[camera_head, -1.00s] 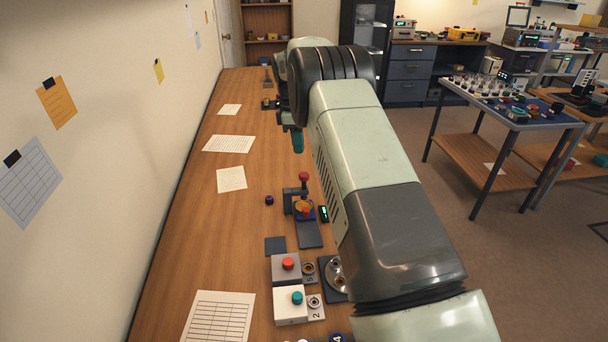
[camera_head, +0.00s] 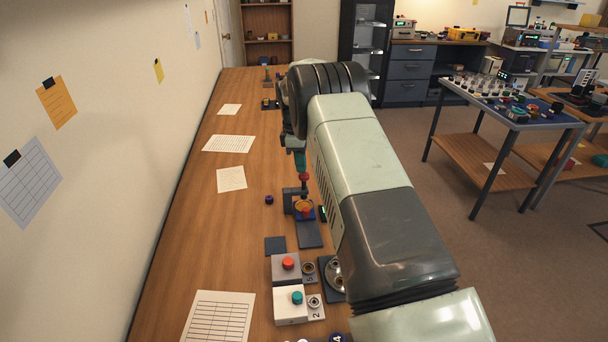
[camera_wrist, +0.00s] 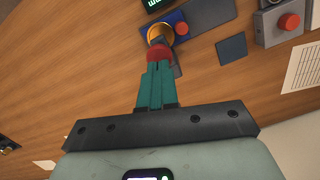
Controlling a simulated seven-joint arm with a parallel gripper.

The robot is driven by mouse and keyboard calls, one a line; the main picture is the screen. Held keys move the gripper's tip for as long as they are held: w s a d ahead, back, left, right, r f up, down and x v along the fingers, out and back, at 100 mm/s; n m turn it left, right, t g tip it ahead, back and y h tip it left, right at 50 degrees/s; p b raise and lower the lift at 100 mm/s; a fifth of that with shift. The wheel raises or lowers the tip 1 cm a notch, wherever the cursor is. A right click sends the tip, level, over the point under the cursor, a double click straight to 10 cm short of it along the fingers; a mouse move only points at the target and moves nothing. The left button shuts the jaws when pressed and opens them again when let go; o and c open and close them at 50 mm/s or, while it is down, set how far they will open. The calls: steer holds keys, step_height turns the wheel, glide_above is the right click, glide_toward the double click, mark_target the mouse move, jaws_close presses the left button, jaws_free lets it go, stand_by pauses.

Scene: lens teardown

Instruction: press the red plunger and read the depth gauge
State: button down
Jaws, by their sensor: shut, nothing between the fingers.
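The red plunger (camera_head: 303,177) tops the dark stand of the depth gauge (camera_head: 289,199) on the wooden bench. In the wrist view the plunger's red knob (camera_wrist: 158,51) lies right at my fingertips. My gripper (camera_head: 301,171) is shut and empty, its teal fingers pointing down at the knob. I cannot tell whether they touch it. Below the plunger, a blue block holds a brass ring (camera_wrist: 160,33) and a small red button (camera_wrist: 182,29). The gauge's green-lit display (camera_wrist: 157,4) is cut off at the wrist view's top edge, and its reading is not legible.
A grey box with a red button (camera_head: 288,264) and a white box with a teal button (camera_head: 297,298) stand nearer. A dark square pad (camera_head: 275,246) lies beside the gauge. A small purple cap (camera_head: 269,200) lies to its left. The bench's left side holds only papers.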

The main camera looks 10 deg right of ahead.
mark_target(301, 180)
steer(key=shift+f, duration=0.25)
steer(key=shift+s+f, duration=0.1)
steer(key=shift+f, duration=2.65)
steer(key=a, duration=0.3)
steer(key=shift+w+a+r, duration=0.1)
steer(key=shift+w+r, duration=0.3)
steer(key=shift+r, duration=0.15)
steer(key=shift+w+r, duration=0.1)
steer(key=shift+r, duration=0.15)
step_height(301, 180, up, 10)
steer(key=shift+a+r, duration=0.15)
steer(key=shift+a, duration=0.25)
